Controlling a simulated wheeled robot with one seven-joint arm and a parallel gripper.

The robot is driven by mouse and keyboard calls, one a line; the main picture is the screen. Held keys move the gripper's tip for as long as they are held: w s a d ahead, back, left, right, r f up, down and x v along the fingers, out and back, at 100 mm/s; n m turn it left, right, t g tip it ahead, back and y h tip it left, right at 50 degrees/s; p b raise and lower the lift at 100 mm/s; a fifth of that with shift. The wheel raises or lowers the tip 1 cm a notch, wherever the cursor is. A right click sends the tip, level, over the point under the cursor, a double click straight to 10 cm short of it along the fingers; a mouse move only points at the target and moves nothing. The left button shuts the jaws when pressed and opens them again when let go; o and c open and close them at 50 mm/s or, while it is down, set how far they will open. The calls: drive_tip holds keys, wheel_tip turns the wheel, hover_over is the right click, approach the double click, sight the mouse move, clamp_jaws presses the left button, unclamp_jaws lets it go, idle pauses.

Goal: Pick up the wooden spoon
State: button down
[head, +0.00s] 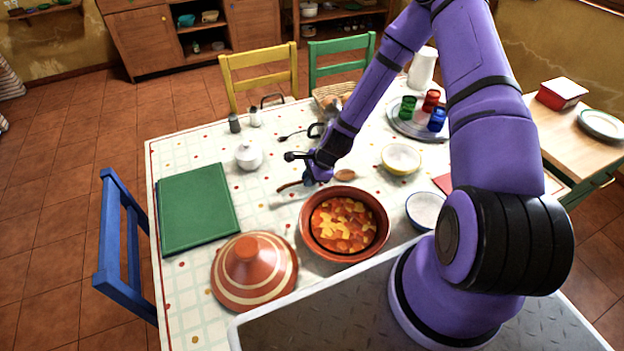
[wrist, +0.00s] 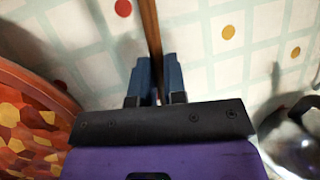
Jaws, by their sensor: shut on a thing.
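The wooden spoon has a brown handle and a rounded bowl (head: 345,175), and lies across my gripper (head: 312,179) beside the stew dish. In the wrist view its handle (wrist: 151,28) runs between the two blue-grey fingers of my gripper (wrist: 157,72), which are shut on it. The handle's end sticks out to the left of the fingers in the head view. The part of the spoon inside the fingers is hidden. I cannot tell for sure whether the spoon touches the cloth or is just above it.
A round dish of stew (head: 345,222) stands just in front of my gripper, with a striped conical lid (head: 254,272) to its left. A white sugar bowl (head: 249,155), a yellow bowl (head: 400,158) and a tray of coloured cups (head: 402,128) stand around.

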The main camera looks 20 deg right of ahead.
drive_tip(key=shift+r, duration=4.9)
drive_tip(key=shift+s, duration=0.1)
